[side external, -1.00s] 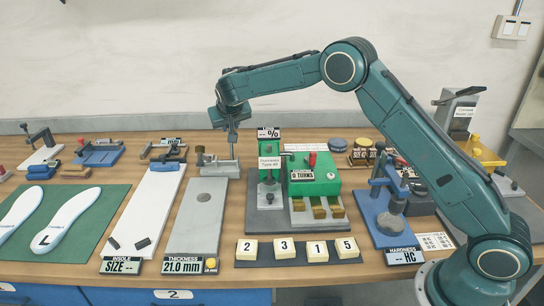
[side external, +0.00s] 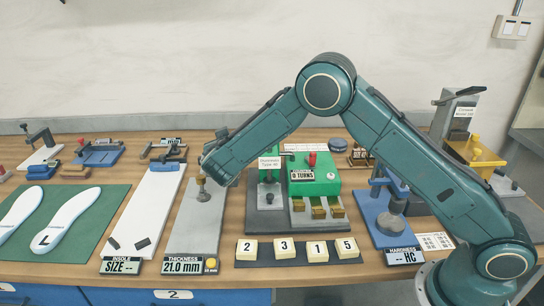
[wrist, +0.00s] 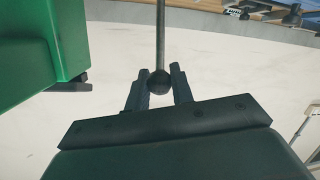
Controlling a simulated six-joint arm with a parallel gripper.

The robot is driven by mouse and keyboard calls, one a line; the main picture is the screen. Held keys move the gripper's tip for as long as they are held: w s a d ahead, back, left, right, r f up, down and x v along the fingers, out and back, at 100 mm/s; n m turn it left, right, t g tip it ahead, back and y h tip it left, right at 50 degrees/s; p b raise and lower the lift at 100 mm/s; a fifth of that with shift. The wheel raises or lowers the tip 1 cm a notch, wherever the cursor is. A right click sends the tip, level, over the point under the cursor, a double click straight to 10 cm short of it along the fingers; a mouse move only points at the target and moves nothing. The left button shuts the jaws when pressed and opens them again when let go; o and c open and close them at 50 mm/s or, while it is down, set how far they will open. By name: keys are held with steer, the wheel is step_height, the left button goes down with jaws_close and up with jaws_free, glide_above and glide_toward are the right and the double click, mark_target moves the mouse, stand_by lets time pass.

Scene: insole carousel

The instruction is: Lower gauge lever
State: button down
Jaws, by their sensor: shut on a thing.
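My gripper (wrist: 161,78) is shut on the dark ball knob (wrist: 159,83) of the gauge lever in the wrist view. The lever's thin metal rod (wrist: 160,35) runs up from the knob to the top of that picture. In the side external view, the brass-coloured gauge foot (side external: 201,181) is at the small round pad (side external: 203,196) on the grey thickness plate (side external: 185,235). I cannot tell whether they touch. My arm hides most of the lever and my fingers there. The thickness sign (side external: 180,266) reads 21.0 mm.
The green machine (side external: 318,176) stands close to the right of the gauge; a green block (wrist: 50,38) fills the left of the wrist view. The white insole board (side external: 145,212) lies to the left. Number tiles (side external: 283,248) are at the front.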

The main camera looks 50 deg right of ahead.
steer(key=shift+s+a+f, duration=0.3)
steer(key=shift+s+a, duration=0.05)
steer(key=shift+a, duration=0.05)
steer(key=c, duration=1.2)
jaws_free()
steer(key=shift+c, duration=0.2)
steer(key=shift+s, duration=0.1)
steer(key=v, duration=1.3)
steer(key=shift+s+a, duration=0.2)
steer(key=shift+s, duration=0.1)
steer(key=shift+r, duration=0.1)
